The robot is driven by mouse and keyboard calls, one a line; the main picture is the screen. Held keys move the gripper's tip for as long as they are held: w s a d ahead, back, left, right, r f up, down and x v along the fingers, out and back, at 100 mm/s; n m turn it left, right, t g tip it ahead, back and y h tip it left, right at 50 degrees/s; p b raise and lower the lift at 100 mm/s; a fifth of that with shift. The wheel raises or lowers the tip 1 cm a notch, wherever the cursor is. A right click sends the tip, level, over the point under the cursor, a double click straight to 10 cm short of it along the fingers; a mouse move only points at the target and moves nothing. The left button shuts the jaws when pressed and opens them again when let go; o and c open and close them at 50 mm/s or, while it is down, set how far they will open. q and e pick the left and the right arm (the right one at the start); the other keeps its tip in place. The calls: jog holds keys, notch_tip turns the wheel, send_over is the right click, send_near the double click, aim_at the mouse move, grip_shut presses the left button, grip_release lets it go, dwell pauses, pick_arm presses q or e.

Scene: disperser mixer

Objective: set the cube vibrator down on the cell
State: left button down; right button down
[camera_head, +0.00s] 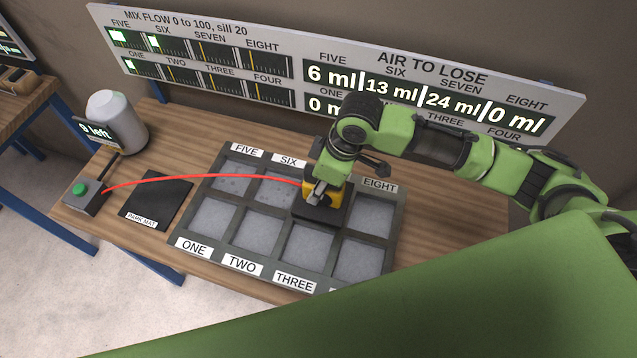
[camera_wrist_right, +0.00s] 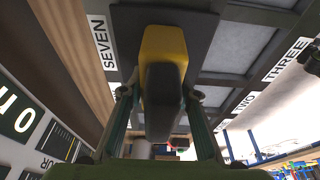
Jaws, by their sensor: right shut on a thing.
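The cube vibrator (camera_head: 336,198) has a yellow body on a dark square base plate. In the wrist view the vibrator (camera_wrist_right: 163,45) shows its yellow body and dark grip between the fingers. My right gripper (camera_head: 318,192) is shut on it from above. The plate is over cell SEVEN in the back row of the eight-cell tray (camera_head: 225,258) and hides most of that cell. The SEVEN label (camera_wrist_right: 103,42) lies beside the plate in the wrist view. I cannot tell whether the plate touches the cell. My left gripper is not in view.
A red cable runs from a grey box with a green button (camera_head: 85,194) to the vibrator. A black park mat (camera_head: 156,201) lies bare left of the tray. Display boards (camera_head: 560,98) rise behind the table.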

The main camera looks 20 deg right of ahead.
jog(key=shift+f, duration=0.2)
jog(key=c, duration=1.4)
grip_release()
jog(key=shift+c, duration=0.2)
jog(key=shift+s+f, duration=0.1)
jog(key=v, duration=1.2)
jog(key=shift+a, duration=0.1)
